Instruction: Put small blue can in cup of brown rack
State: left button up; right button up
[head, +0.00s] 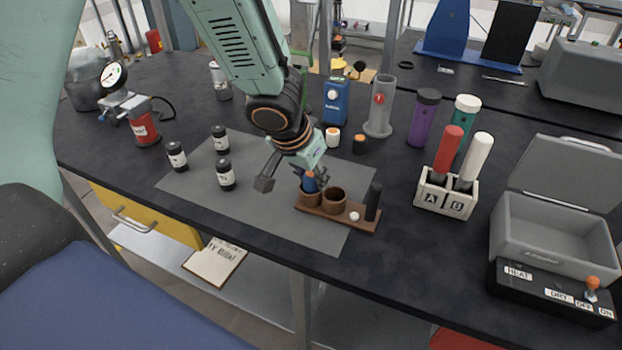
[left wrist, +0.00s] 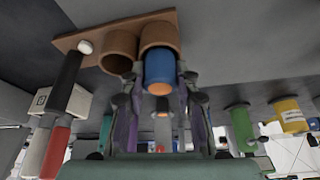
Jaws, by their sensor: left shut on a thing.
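The brown rack (head: 338,224) stands on the grey mat with two round cups, a dark upright cylinder and a small white knob. The small blue can (head: 310,182) is upright at the left cup (head: 311,198), its lower end inside it. In the left wrist view, which looks upside down, the blue can (left wrist: 159,68) with its orange end enters one cup (left wrist: 160,36) while the other cup (left wrist: 119,48) is empty. My left gripper (head: 312,176) is shut on the can, its fingers (left wrist: 160,95) at either side. How deep the can sits is hidden. My right gripper is not in view.
Several dark bottles (head: 226,174) stand on the mat (head: 275,218) at left. A white holder (head: 445,198) with red and white sticks and a grey open box (head: 555,235) stand at right.

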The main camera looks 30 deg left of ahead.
pick_arm(q)
jog(key=shift+s+a+f, duration=0.1)
jog(key=shift+s+f, duration=0.05)
jog(key=shift+s, duration=0.05)
jog(key=shift+f, duration=0.15)
jog(key=shift+s+f+b, duration=0.15)
jog(key=shift+f+b, duration=0.05)
jog(key=shift+b, duration=0.15)
jog(key=shift+s+f+b, duration=0.2)
jog(key=shift+f+b, duration=0.05)
jog(key=shift+b, duration=0.1)
jog(key=o, duration=1)
jog(key=shift+w+f, duration=0.25)
jog(key=shift+w, duration=0.25)
jog(key=shift+s+r, duration=0.1)
jog(key=shift+s, duration=0.15)
jog(key=shift+w, duration=0.15)
